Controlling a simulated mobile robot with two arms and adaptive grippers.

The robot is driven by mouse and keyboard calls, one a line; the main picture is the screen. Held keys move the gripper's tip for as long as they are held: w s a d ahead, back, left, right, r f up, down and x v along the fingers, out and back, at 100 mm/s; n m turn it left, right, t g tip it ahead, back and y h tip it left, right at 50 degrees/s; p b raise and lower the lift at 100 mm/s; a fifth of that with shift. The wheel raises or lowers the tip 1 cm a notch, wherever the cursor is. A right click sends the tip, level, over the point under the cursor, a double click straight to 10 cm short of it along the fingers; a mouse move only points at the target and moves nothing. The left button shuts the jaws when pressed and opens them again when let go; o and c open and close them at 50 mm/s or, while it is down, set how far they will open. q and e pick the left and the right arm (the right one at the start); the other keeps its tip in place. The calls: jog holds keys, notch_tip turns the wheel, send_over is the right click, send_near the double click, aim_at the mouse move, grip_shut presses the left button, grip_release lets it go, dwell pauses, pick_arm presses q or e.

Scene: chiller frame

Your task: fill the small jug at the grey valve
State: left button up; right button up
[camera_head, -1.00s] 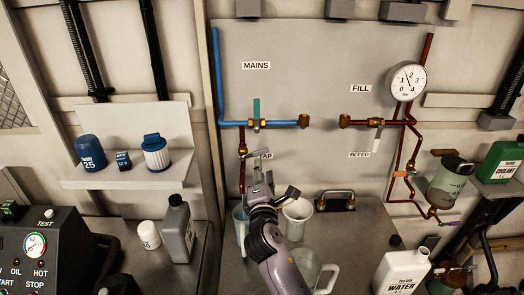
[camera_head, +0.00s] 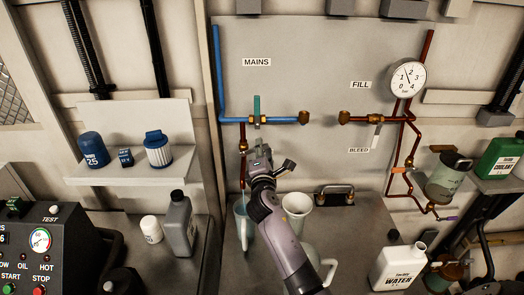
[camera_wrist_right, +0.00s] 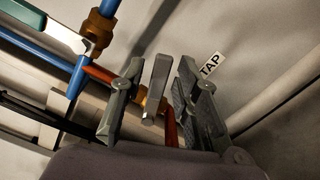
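The grey valve's lever (camera_wrist_right: 157,85) is in the right wrist view, between the two fingers of my right gripper (camera_wrist_right: 160,105). The fingers are apart, with a gap visible beside the lever. In the head view my right gripper (camera_head: 258,158) is at the lower end of the copper tap pipe and covers the valve and its label. My left gripper is not in view.
A cream jug (camera_head: 297,208) and a clear jug (camera_head: 325,268), partly hidden by my arm, stand nearby on the counter. The teal mains lever (camera_head: 257,108) is above my gripper. A white water bottle (camera_head: 398,268) and a grey bottle (camera_head: 180,228) stand at the sides.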

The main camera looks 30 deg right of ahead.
grip_shut()
dwell(0.6)
